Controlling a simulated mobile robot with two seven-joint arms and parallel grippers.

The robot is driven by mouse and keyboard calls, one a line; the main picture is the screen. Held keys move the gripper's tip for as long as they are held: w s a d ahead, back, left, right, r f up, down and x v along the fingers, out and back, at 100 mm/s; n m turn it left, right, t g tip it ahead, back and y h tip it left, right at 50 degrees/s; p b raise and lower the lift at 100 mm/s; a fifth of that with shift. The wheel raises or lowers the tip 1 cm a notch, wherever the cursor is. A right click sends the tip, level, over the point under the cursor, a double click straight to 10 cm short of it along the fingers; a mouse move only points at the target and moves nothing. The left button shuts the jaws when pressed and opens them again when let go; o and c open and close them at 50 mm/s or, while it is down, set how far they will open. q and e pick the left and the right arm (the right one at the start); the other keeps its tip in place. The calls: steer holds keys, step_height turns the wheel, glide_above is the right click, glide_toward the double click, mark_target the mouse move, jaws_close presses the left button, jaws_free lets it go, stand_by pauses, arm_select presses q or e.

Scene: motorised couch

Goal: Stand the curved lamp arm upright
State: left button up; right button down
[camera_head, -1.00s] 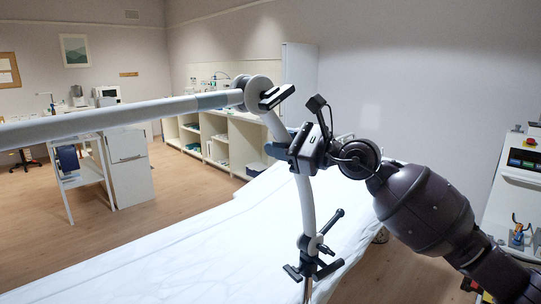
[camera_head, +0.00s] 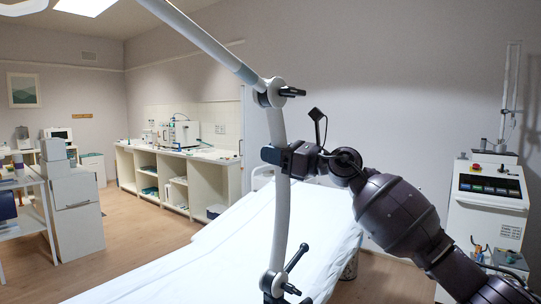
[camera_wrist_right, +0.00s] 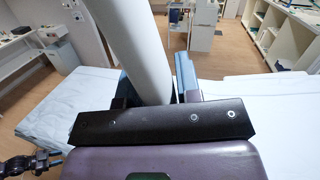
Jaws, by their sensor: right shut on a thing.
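The curved lamp arm (camera_head: 281,205) is a pale tube rising from a dark clamp joint (camera_head: 274,282) at the bottom to an upper joint (camera_head: 275,93). It stands nearly upright with a slight bend. A straight pale upper tube (camera_head: 205,40) runs from the upper joint up to the left. My right gripper (camera_head: 280,157) is shut around the curved arm at about its middle. In the right wrist view the pale tube (camera_wrist_right: 138,50) passes between the fingers and leans a little left.
A couch with a white sheet (camera_head: 225,250) lies behind and below the lamp arm. A white machine cart (camera_head: 485,210) stands at the right. A shelf counter (camera_head: 180,180) and a white cabinet (camera_head: 75,215) stand at the left. A black-handled lever (camera_head: 297,257) sticks out near the bottom joint.

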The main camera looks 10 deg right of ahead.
steer(key=shift+d+r, duration=0.1)
steer(key=shift+r, duration=0.1)
steer(key=c, duration=0.8)
jaws_free()
steer(key=shift+f, duration=0.15)
steer(key=v, duration=1)
steer(key=shift+s+d+b, duration=0.15)
steer(key=shift+d+b, duration=0.15)
